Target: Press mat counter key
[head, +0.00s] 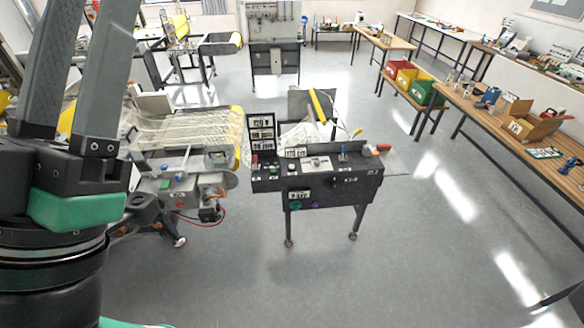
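A black control console (333,193) on legs stands in the middle of the head view. An upright panel (262,128) with several small white displays or labels rises at its left end. Small keys and buttons lie on its top left, among them a green one (291,169). The labels are too small to read, so I cannot tell which is the mat counter key. My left gripper (90,25) is large and near the camera at the left. Its two grey fingers point up and stand apart with nothing visible between them; their tips are cut off. It is well apart from the console.
A machine with pale mesh (190,132) stands directly left of the console. Side benches (500,120) along the right carry red, yellow and green bins (420,88) and cardboard boxes (533,125).

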